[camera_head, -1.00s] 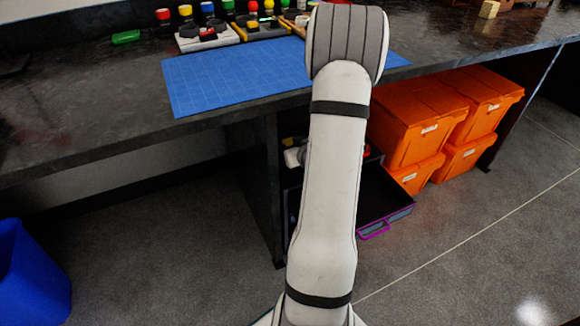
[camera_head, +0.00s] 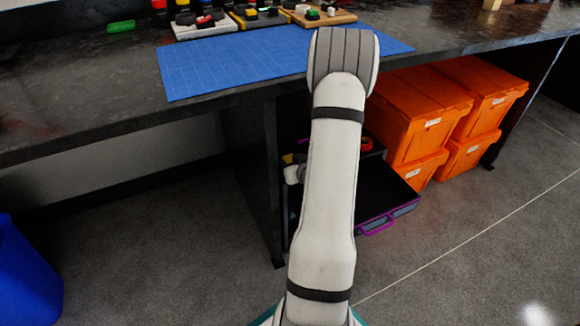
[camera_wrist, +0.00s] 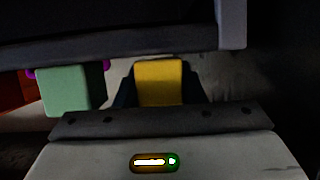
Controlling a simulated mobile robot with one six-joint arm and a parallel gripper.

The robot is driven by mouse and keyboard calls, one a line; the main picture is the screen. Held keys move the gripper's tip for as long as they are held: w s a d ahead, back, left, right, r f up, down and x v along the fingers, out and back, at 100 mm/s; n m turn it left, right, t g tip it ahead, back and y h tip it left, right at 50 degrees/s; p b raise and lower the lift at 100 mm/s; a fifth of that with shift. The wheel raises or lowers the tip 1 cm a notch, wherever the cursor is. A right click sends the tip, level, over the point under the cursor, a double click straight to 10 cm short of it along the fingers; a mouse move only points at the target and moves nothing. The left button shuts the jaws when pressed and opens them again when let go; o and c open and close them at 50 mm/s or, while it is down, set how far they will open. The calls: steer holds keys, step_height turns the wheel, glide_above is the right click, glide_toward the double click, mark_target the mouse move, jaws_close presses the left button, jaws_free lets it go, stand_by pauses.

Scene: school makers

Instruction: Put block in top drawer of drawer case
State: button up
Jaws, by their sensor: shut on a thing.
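In the wrist view my gripper (camera_wrist: 159,88) is shut on a yellow block (camera_wrist: 160,80), with a dark finger on each side of it. In the head view my arm hides most of the gripper. The drawer case stands under the workbench, largely hidden behind my arm. One dark drawer (camera_head: 384,204) with a purple handle is pulled out towards me. The block is beside or above the case; the exact gap is hidden.
A green block-like thing (camera_wrist: 72,92) is left of the gripper in the wrist view, and a dark edge crosses above. Orange bins (camera_head: 420,110) stand right of the case. The workbench (camera_head: 90,125) overhangs it. A blue bin (camera_head: 25,275) is at lower left.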

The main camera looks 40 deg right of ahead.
steer(key=shift+f, duration=0.15)
steer(key=o, duration=1)
steer(key=p+v, duration=0.3)
steer(key=v, duration=0.4)
steer(key=shift+s+a, duration=0.2)
steer(key=shift+s, duration=0.2)
